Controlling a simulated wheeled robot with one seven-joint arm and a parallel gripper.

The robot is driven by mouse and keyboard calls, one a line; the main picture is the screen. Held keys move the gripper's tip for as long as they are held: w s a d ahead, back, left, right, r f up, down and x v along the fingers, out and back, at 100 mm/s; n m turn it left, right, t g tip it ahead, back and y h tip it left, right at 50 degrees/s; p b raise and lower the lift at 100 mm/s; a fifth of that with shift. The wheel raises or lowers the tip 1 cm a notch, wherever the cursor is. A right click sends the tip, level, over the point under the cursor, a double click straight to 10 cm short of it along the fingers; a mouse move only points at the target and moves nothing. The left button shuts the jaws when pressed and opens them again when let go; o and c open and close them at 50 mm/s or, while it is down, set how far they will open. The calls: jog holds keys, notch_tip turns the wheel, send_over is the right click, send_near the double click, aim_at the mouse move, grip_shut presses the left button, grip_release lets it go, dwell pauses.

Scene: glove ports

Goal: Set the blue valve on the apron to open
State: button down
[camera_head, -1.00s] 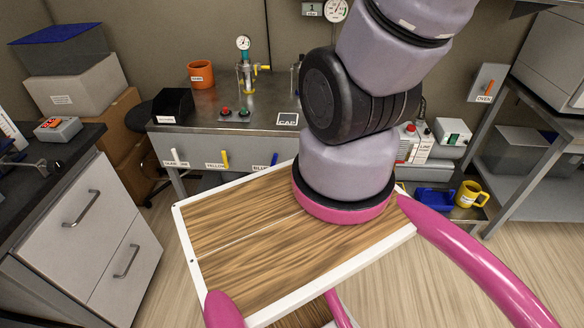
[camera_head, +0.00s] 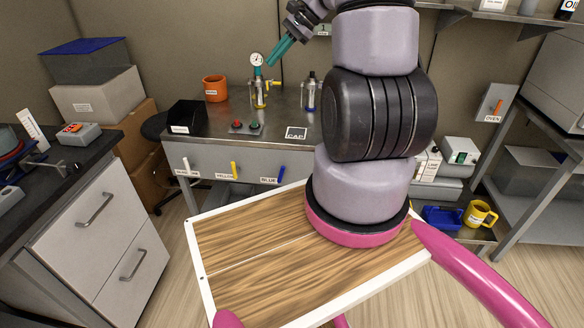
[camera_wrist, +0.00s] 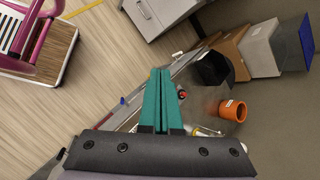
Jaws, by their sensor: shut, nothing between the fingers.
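The apron (camera_head: 212,154) is the grey front panel of the steel bench. The blue valve (camera_head: 281,173) is a small blue lever at its right end, beside a BLUE label. The lever stands near upright, its top leaning slightly right; its exact setting is too small to read. My gripper (camera_head: 270,63) has teal fingers, closed together and empty. It is above the back of the bench, near the gauge, well above and apart from the lever. In the wrist view my gripper (camera_wrist: 160,70) points past the bench; a small blue spot there may be the lever.
A yellow lever (camera_head: 234,170) and a white lever (camera_head: 185,166) sit left on the same panel. My wooden deck lies before the panel.

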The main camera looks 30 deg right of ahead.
jog(key=w+d+f+m+t+y, duration=0.1)
jog(key=w+d+f+m, duration=0.15)
jog(key=f, duration=0.35)
jog(key=w+d+f+m, duration=0.1)
jog(key=d+f+m, duration=0.1)
jog(key=d+f, duration=0.35)
jog(key=s+d+f+m+t, duration=0.2)
jog(key=d+f+m, duration=0.1)
jog(key=f, duration=0.9)
jog(key=s+d+f+m+t, duration=0.1)
jog(key=s+d+f+m, duration=0.2)
jog(key=f, duration=0.8)
jog(key=m+t, duration=0.1)
jog(key=m, duration=0.2)
send_near(282, 171)
jog(key=shift+n, duration=0.25)
jog(key=shift+w+a+f, duration=0.5)
jog(key=shift+w+f, duration=0.1)
jog(key=shift+f, duration=0.3)
jog(key=shift+w+a+f, duration=0.55)
jog(key=shift+w+f, duration=0.05)
jog(key=shift+f, duration=0.3)
jog(key=shift+w+a+f, duration=0.5)
jog(key=shift+w+f, duration=0.1)
jog(key=shift+f, duration=0.35)
